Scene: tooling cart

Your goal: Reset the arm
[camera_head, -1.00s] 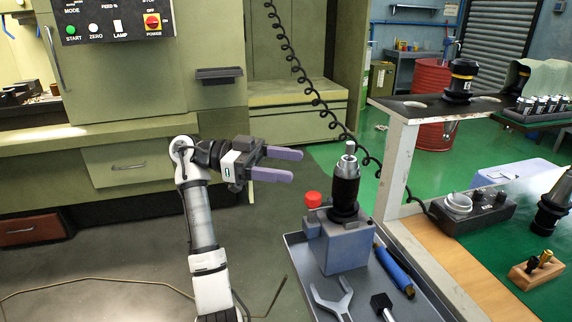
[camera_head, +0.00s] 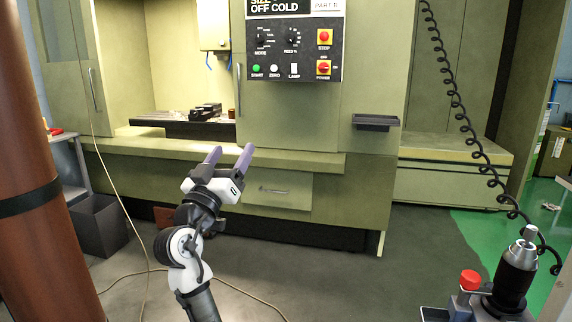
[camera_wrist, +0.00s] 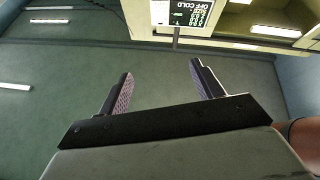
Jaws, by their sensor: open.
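My gripper (camera_head: 229,158) is open, with its two purple-grey fingers apart and nothing between them. In the head view it is raised left of centre, in front of the green machine (camera_head: 290,110), and its fingers point up and away toward the machine. In the wrist view the two fingers (camera_wrist: 163,90) stand apart with empty space between them. The machine's control panel (camera_wrist: 186,13) shows upside down at the top of the wrist view.
A tool holder (camera_head: 515,270) stands in a grey block with a red knob (camera_head: 470,280) at the lower right. A brown column (camera_head: 45,190) is at the left, beside a dark bin (camera_head: 100,228). A thin cable lies on the floor. The grey floor right of my arm is clear.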

